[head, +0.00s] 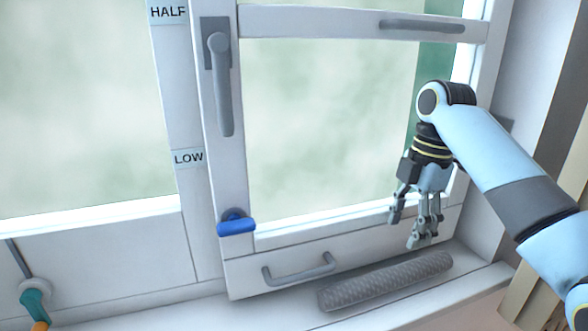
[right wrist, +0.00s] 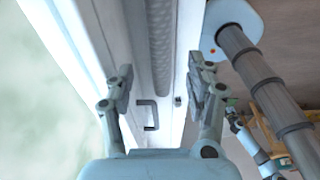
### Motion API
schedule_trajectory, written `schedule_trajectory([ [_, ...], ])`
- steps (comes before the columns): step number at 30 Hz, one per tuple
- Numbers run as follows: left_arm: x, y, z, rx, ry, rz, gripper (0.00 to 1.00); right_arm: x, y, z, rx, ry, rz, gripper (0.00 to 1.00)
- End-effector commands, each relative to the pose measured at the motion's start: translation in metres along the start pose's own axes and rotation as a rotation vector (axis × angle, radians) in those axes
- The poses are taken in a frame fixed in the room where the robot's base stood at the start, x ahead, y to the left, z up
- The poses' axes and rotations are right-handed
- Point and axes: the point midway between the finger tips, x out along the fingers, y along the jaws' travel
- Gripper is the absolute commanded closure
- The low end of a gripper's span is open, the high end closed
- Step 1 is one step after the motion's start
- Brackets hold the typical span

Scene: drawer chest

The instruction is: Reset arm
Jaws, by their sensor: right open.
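My right gripper (head: 408,230) hangs at the lower right of the window in the head view, fingers pointing down. Its jaws are open and empty. In the right wrist view the two fingers (right wrist: 158,92) stand wide apart with nothing between them touching the pads. The arm comes in from the right edge. My left gripper does not show in the head view. What looks like my left arm (right wrist: 246,138) shows small at the right of the wrist view, and its jaws are too small to read.
The window sash (head: 225,180) has a grey lever handle (head: 224,90), a blue catch (head: 237,226) and a lower pull handle (head: 300,270). A grey textured roll (head: 385,280) lies on the sill below my right gripper. A teal crank (head: 36,305) is at the lower left.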

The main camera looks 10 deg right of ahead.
Motion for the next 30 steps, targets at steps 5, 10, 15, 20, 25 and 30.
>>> schedule_trajectory([
  [5,0.0,0.0,0.0,0.0,0.001,0.0,0.6,0.022,-0.02,-0.005,0.111,-0.023,0.015,0.45],
  [10,0.0,0.0,-0.001,0.0,0.002,0.0,0.6,0.07,-0.088,-0.023,0.493,-0.069,0.107,0.45],
  [15,0.0,0.0,-0.001,0.0,0.002,0.0,0.6,0.084,-0.153,-0.039,0.872,-0.058,0.223,0.45],
  [20,0.0,0.0,0.001,0.0,-0.001,0.0,0.6,0.081,-0.193,-0.049,1.107,-0.026,0.294,0.45],
  [25,0.0,0.001,0.0,0.0,0.001,0.001,0.6,0.071,-0.225,-0.056,1.305,0.013,0.352,0.45],
  [30,0.0,0.001,0.0,0.0,0.001,0.001,0.6,0.057,-0.253,-0.061,1.479,0.059,0.403,0.45],
])
